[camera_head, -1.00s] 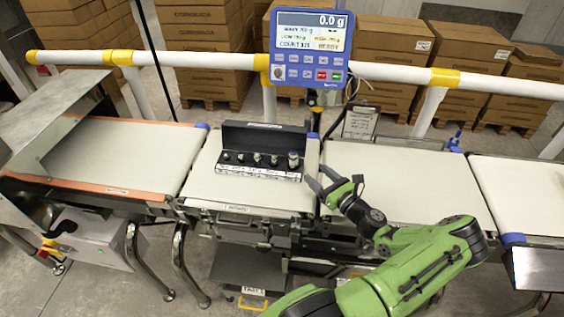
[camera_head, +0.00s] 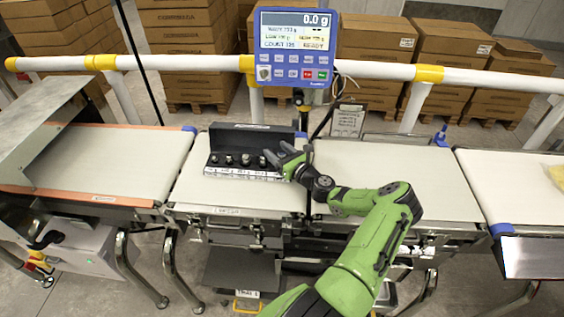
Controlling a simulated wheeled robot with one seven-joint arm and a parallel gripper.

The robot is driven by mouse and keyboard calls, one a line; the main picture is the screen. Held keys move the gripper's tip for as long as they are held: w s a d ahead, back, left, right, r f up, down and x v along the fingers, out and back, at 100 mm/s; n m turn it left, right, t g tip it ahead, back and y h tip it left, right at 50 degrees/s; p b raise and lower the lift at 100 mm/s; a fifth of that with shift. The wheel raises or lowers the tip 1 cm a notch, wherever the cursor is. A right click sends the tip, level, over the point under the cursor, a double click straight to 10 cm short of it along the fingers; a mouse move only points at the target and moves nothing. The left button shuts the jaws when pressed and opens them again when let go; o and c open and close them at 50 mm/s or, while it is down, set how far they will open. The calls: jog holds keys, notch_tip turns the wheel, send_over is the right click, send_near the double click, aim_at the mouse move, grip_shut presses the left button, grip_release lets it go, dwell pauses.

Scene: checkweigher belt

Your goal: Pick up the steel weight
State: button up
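An open black case (camera_head: 255,138) stands on the middle weighing belt, with several small steel weights in a row in it. One weight (camera_head: 245,160) shows near the row's middle, and another (camera_head: 214,158) at its left end. My gripper (camera_head: 276,157) is at the right end of the row, with its fingers around or just in front of the right-end weight. That weight is mostly hidden by the fingers. The fingers look apart, but whether they touch the weight is too small to tell.
A blue display (camera_head: 294,46) reading 0.0 g hangs above the belt on a white and yellow rail (camera_head: 200,62). Belts to the left (camera_head: 110,155) and right (camera_head: 385,170) are mostly bare. A yellow item (camera_head: 556,174) lies on the far right belt.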

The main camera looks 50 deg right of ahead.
jog(key=shift+f, duration=0.1)
grip_shut()
